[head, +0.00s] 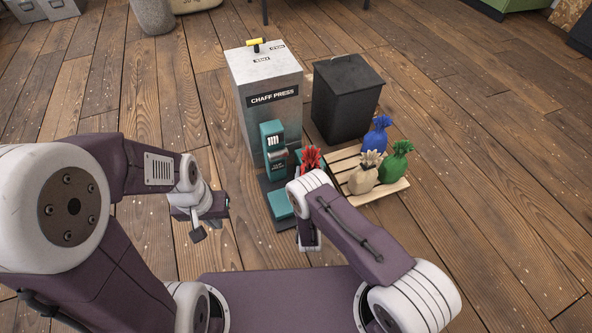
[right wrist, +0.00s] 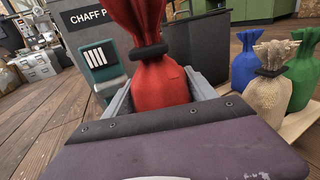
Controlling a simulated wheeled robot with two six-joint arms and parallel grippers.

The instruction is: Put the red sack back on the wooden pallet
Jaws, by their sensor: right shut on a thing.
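The red sack (right wrist: 160,85) stands upright between the two fingers of my right gripper (right wrist: 163,92) in the right wrist view, with a dark tie round its neck. My right gripper is shut on it. In the head view only the red top of the sack (head: 311,158) shows above my right wrist, which hides the rest. The wooden pallet (head: 345,165) lies on the floor to the right of the sack. Blue (head: 377,137), beige (head: 366,172) and green (head: 396,162) sacks stand on its right part. My left gripper (head: 208,228) is empty, its fingers apart, left of the press.
The grey chaff press (head: 268,90) with its teal front unit (head: 273,150) stands just left of the pallet. A dark bin (head: 345,100) stands behind the pallet. The pallet's left slats look bare. The wooden floor to the right is clear.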

